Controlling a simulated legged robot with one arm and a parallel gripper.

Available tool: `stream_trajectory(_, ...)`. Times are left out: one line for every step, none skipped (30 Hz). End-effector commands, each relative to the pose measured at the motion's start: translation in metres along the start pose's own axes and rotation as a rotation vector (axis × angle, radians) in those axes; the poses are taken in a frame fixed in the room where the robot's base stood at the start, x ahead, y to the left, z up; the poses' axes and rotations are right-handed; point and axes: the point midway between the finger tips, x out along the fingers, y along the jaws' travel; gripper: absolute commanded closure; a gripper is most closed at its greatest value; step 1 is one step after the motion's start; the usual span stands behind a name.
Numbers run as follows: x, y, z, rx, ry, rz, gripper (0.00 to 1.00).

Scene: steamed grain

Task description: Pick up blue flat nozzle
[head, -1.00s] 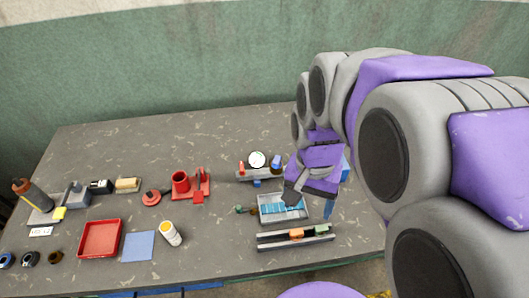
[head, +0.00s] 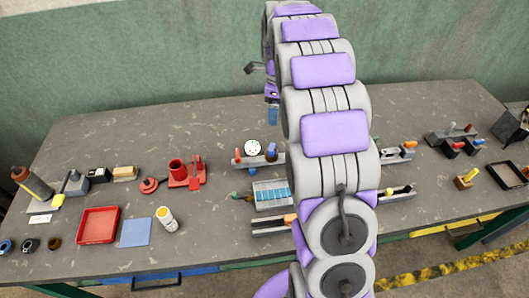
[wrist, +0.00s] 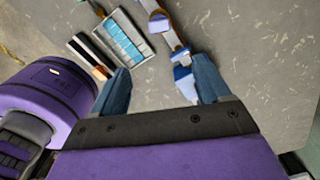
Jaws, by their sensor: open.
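In the wrist view a small blue and white piece (wrist: 185,78), which looks like the blue flat nozzle, lies at the end of a narrow grey stand (wrist: 168,30). My gripper (wrist: 160,76) is open; its two blue fingers are apart, and the piece shows between them, closer to the right finger. I cannot tell the height gap. In the head view a blue upright piece (head: 271,152) stands at the right of a small rack with a white dial (head: 253,147). A blue fingertip of my gripper (head: 272,116) shows above and behind that rack.
A grey tray with light-blue contents (head: 256,205) and a dark rail (head: 270,226) lie in front of the rack. A red tray (head: 98,226) and red tools (head: 184,178) are at left. My arm hides the table's middle; the table behind the rack is clear.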

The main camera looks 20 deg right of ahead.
Motion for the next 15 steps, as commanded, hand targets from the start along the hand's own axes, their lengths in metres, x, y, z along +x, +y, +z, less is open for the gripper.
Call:
stream_trajectory(0.003,-0.003,0.0,0.017,-0.001,0.0,0.23)
stream_trajectory(0.004,-0.004,0.0,0.026,-0.001,0.0,0.23)
stream_trajectory(0.007,-0.005,0.0,0.032,-0.001,0.0,0.23)
stream_trajectory(0.01,-0.005,0.0,0.034,-0.001,0.0,0.23)
stream_trajectory(0.014,-0.006,0.0,0.034,-0.001,0.0,0.23)
stream_trajectory(0.02,-0.005,0.0,0.034,-0.001,0.0,0.23)
stream_trajectory(0.025,-0.005,0.0,0.033,0.0,0.001,0.23)
stream_trajectory(0.031,-0.005,0.0,0.033,0.0,0.003,0.23)
stream_trajectory(0.04,-0.005,0.0,0.033,0.001,0.003,0.23)
stream_trajectory(0.046,-0.005,0.0,0.033,0.0,0.003,0.23)
stream_trajectory(0.053,-0.005,0.0,0.032,0.0,0.003,0.23)
stream_trajectory(0.061,-0.004,0.0,0.032,0.001,0.004,0.23)
stream_trajectory(0.067,-0.004,0.0,0.032,0.001,0.005,0.23)
stream_trajectory(0.073,-0.004,0.0,0.032,0.002,0.006,0.23)
stream_trajectory(0.081,-0.004,0.0,0.031,0.001,0.004,0.23)
